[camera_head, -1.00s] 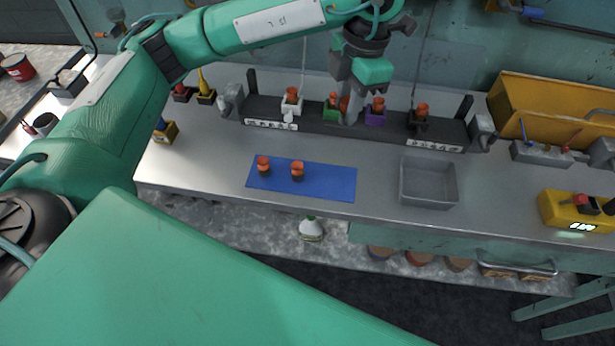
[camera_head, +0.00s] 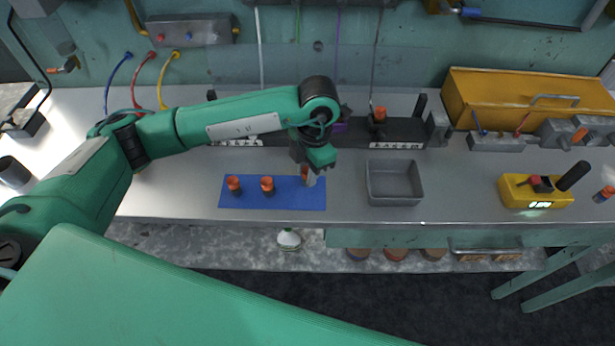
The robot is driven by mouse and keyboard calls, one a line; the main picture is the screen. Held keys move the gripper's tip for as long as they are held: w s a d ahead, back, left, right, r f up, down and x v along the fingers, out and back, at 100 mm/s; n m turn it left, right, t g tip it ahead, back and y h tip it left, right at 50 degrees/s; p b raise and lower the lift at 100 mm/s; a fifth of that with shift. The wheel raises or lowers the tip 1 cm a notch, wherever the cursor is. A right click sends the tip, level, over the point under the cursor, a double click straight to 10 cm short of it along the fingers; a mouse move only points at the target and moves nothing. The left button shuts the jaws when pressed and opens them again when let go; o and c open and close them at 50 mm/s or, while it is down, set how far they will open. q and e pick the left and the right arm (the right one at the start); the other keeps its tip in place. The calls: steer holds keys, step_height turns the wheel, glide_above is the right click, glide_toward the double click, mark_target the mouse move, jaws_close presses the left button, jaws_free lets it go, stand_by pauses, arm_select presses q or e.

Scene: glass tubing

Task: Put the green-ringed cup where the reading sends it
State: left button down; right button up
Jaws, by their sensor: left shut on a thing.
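My left gripper (camera_head: 308,178) is shut on an orange-topped cup (camera_head: 305,171), low over the right end of the blue mat (camera_head: 286,205). The fingers hide much of this cup, and I cannot tell its ring colour or whether it touches the mat. Two orange-topped cups with dark lower parts, one at the left (camera_head: 233,185) and one beside it (camera_head: 267,186), stand on the mat. The yellow meter (camera_head: 517,190) at the right has a lit display (camera_head: 538,204), too small to read surely. My right gripper is not in view.
A dark rack (camera_head: 405,130) stands behind, partly hidden by my left arm; one orange-topped cup (camera_head: 380,112) shows in its black holder. An empty grey tray (camera_head: 394,201) lies right of the mat. A yellow bin (camera_head: 515,95) stands at the back right.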

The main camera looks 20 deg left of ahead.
arm_select(q)
step_height(320, 180, down, 4)
steer(key=shift+r+p, duration=0.25)
steer(key=shift+p, duration=0.05)
steer(key=shift+f, duration=0.2)
steer(key=c, duration=1.2)
jaws_free()
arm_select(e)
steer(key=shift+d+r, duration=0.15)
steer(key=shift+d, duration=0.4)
arm_select(q)
steer(key=shift+r, duration=0.1)
